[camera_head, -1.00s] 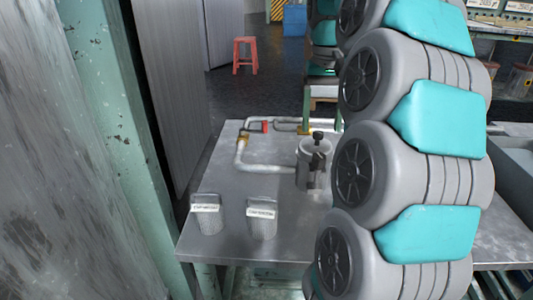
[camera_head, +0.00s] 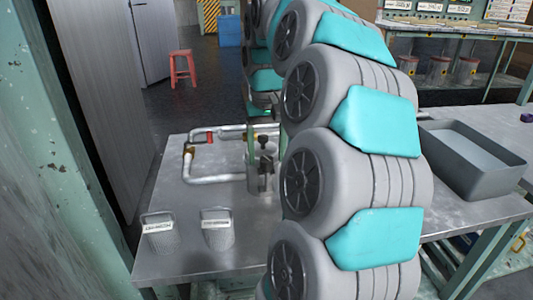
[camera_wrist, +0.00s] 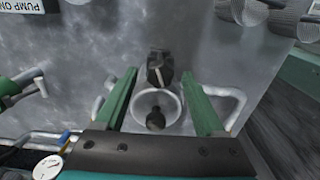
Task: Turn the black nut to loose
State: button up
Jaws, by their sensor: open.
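A grey metal cylinder (camera_head: 258,180) stands on the metal table, with black fittings (camera_head: 265,160) on its near side and top. In the wrist view its round rim (camera_wrist: 137,112) is seen from above. A black knob (camera_wrist: 155,121) shows within the rim, and a black nut-like piece (camera_wrist: 160,66) sits just outside it. I cannot tell for certain which is the nut. My gripper (camera_wrist: 159,75) is open; its green fingers lie on either side of these parts, and the black piece is between the tips, with visible gaps. In the head view my arm hides most of the gripper.
Bent pipes (camera_head: 205,180) with a red valve handle (camera_head: 210,137) run beside the cylinder. A grey tray (camera_head: 480,178) is to the right. A gauge (camera_wrist: 47,167) shows at the wrist view's lower left.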

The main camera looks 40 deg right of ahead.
jog(key=shift+f, duration=0.3)
grip_shut()
dwell(0.5)
